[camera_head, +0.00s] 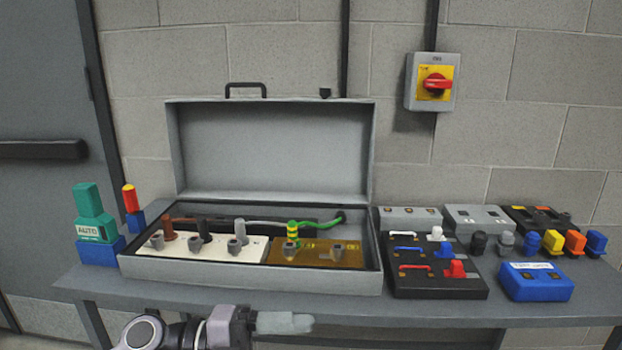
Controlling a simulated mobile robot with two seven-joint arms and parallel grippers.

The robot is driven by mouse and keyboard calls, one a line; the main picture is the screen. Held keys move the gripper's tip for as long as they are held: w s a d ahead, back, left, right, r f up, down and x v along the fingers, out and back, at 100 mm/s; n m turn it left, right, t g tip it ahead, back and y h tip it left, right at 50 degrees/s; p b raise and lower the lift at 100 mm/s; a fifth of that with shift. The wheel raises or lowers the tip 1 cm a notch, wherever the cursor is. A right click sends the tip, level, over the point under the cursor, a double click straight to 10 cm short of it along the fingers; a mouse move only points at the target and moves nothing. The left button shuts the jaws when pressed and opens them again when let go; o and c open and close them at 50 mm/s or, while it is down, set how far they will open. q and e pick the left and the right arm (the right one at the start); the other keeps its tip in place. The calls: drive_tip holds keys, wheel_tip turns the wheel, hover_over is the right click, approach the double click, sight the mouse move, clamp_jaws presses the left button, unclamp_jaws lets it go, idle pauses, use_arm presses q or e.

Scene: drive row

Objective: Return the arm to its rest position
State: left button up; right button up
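My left gripper (285,323) shows at the bottom, its arm coming in from the left, below and in front of the table's front edge. It points to the right and is apart from everything on the table. Its fingers are seen from the side and look like one pale grey block, so I cannot tell whether they are open or shut. Nothing is seen in it. My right gripper is not in view.
A grey table (440,312) holds an open case (250,277) with connectors and wires. Right of it are a black panel (440,287), a blue box (537,287) and coloured plugs (553,242). A green AUTO block (93,215) stands left. A red-yellow switch (436,82) is on the wall.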

use_arm(q)
drive_tip(key=a+f+n+t+y+p, duration=0.2)
drive_tip(key=a+f+n+t+y, duration=0.5)
drive_tip(key=n, duration=0.5)
drive_tip(key=a+f+n+t+y+p, duration=0.1)
drive_tip(key=a+f+n+t+y, duration=0.2)
drive_tip(key=n+t, duration=0.75)
drive_tip(key=s+a+f+n+g+y+p, duration=0.1)
drive_tip(key=s+a+f+n+g+y, duration=0.1)
drive_tip(key=s+f, duration=0.4)
drive_tip(key=s+a+f+n+g+y+p, duration=0.1)
drive_tip(key=s+a+f+n+g+y, duration=0.2)
drive_tip(key=s+a+f+n+g, duration=0.2)
wheel_tip(320, 180, down, 3)
drive_tip(key=shift+s+a+f+g+y, duration=0.15)
drive_tip(key=shift+s+a+g+y, duration=0.2)
drive_tip(key=shift+s, duration=0.75)
